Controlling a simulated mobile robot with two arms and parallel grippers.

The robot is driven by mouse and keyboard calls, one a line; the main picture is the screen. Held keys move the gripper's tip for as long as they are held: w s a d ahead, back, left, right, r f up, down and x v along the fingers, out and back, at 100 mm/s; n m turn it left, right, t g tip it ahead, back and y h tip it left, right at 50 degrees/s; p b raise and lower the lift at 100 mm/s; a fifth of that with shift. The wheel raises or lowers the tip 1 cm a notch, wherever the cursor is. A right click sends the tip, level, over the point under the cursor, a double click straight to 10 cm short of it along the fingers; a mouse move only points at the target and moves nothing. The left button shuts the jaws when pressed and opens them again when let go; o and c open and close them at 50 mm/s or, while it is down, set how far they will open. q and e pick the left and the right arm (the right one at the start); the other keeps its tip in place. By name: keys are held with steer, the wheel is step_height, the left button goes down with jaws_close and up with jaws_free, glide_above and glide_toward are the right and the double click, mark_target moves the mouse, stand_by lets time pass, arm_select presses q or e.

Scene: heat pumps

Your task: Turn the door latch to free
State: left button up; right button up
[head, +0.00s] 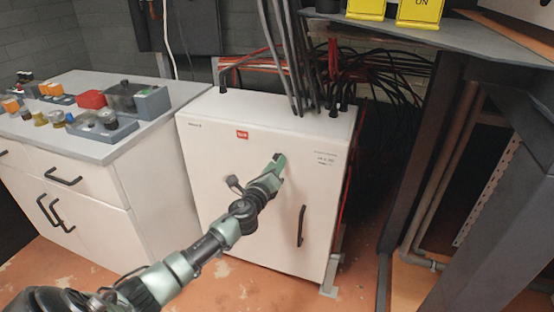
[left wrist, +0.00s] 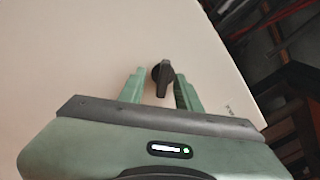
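The white cabinet door (head: 225,165) faces me and carries a red label near its top. The black door latch (left wrist: 162,80) shows in the left wrist view as a small knob with a short bar pointing down the picture. My left gripper (head: 277,163) is at the upper part of the door. Its two green fingers are apart, one on each side of the latch. The latch is closer to the right finger; I cannot tell whether they touch. In the head view the gripper mostly hides the latch. My right gripper is not in view.
A black vertical handle (head: 301,226) is lower on the same door. Black cables (head: 290,60) rise from the cabinet top. A white counter (head: 95,140) with drawers and small parts stands at left. A dark metal frame (head: 440,170) stands at right. Some floor in front is clear.

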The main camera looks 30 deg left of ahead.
arm_select(q)
steer(key=shift+s+d+r, duration=0.1)
steer(key=shift+r, duration=0.05)
steer(key=shift+s+d+r, duration=0.1)
steer(key=shift+c, duration=1.2)
jaws_close()
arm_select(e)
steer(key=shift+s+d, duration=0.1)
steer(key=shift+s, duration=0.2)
